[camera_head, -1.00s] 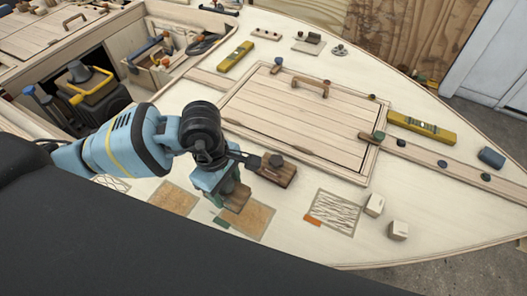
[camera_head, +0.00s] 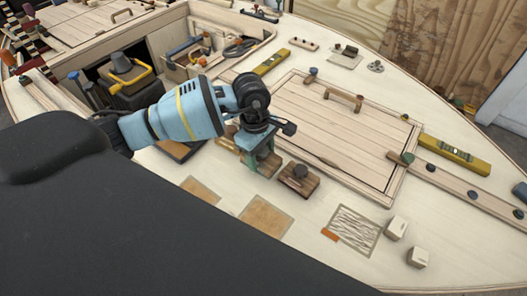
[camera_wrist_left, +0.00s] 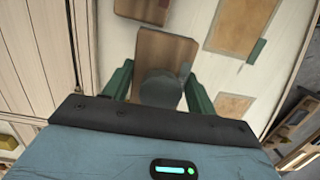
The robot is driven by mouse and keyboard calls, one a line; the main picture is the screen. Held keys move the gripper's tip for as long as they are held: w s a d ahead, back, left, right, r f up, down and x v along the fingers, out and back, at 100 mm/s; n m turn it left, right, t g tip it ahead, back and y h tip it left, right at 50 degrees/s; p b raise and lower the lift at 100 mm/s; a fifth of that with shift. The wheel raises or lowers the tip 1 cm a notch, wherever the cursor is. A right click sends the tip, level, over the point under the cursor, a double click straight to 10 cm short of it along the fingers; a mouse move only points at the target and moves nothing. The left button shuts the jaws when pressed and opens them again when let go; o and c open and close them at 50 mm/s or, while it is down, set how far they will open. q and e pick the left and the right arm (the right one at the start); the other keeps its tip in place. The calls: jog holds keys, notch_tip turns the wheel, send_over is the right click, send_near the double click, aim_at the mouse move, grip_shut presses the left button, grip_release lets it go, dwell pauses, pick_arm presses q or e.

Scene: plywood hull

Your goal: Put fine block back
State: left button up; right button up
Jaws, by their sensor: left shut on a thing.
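My left gripper (camera_head: 262,160) is shut on a brown wooden block with a round grey knob. In the left wrist view the block (camera_wrist_left: 165,52) sits between the green fingers (camera_wrist_left: 160,90), which close about its knob end. In the head view the gripper mostly hides it, low over the deck beside the hatch edge. A second brown block (camera_head: 299,178) with a dark knob rests on the deck just right of the gripper. Whether the held block touches the deck cannot be told. My right gripper is not in view.
Tan patches (camera_head: 265,215) and a hatched patch (camera_head: 352,230) with an orange tab lie on the pale deck. Two white blocks (camera_head: 397,228) stand at the right. The hatch (camera_head: 345,125) has a raised handle. A yellow level (camera_head: 455,155) lies beyond it.

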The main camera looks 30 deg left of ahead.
aim_at(264, 152)
pick_arm(q)
jog(key=shift+w+a+f, duration=0.1)
jog(key=shift+w+a, duration=0.2)
jog(key=shift+w, duration=0.55)
jog(key=shift+w+a+f, duration=0.1)
jog(key=shift+w+a, duration=0.15)
jog(key=shift+w, duration=0.55)
jog(key=shift+w+f, duration=0.15)
jog(key=shift+f, duration=0.1)
jog(key=shift+a+f, duration=0.1)
jog(key=shift+f, duration=1.35)
jog(key=shift+f, duration=0.1)
jog(key=shift+f, duration=0.15)
jog(key=o, duration=1.3)
notch_tip(264, 152, up, 12)
jog(key=a, duration=0.1)
jog(key=shift+w+a+r, duration=0.15)
jog(key=shift+a+r, duration=0.05)
jog(key=shift+a, duration=0.1)
